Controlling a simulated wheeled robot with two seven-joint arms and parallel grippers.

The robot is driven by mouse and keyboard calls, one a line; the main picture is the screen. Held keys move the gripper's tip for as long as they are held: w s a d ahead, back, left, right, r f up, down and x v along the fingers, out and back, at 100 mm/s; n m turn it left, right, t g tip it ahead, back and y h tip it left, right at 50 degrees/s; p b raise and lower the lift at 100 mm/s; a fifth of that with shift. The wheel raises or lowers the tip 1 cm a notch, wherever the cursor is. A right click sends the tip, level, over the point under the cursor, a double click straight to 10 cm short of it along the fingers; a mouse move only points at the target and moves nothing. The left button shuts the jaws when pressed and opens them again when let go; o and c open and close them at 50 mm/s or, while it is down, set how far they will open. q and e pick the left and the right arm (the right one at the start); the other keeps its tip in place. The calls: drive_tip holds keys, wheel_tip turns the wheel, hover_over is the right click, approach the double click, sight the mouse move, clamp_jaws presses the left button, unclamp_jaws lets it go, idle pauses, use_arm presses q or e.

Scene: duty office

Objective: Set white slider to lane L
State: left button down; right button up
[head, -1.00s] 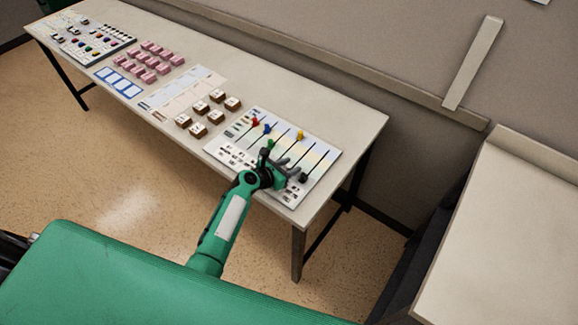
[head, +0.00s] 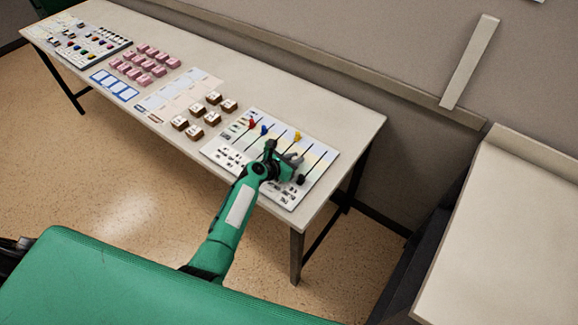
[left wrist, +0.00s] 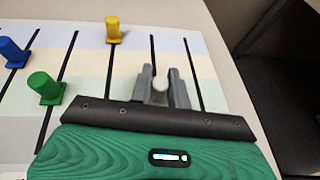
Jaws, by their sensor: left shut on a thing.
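The slider board (head: 318,158) lies at the near right end of the long table, with several slots across coloured bands. My left gripper (head: 293,160) is over it. In the left wrist view the grey fingers (left wrist: 162,88) are shut on the white slider (left wrist: 160,90), one on each side of its knob. Its slot continues above the fingers across the pale bands. The yellow slider (left wrist: 113,29) stands farther up, to its left. The green slider (left wrist: 45,88) and blue slider (left wrist: 12,52) are farther left. Lane letters are too small to read.
A red slider (head: 252,121) is at the board's left. Brown-sided blocks (head: 196,132), pink blocks (head: 145,62) and another board (head: 85,45) lie along the table (head: 330,105).

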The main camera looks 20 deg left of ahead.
use_arm(q)
drive_tip(key=shift+w, duration=0.25)
drive_tip(key=shift+s, duration=0.1)
drive_tip(key=c, duration=1.3)
unclamp_jaws()
drive_tip(key=shift+c, duration=0.2)
drive_tip(key=shift+s, duration=0.15)
drive_tip(key=v, duration=1.3)
drive_tip(key=shift+s+a+r, duration=0.1)
drive_tip(key=shift+s+r, duration=0.05)
drive_tip(key=shift+s, duration=0.05)
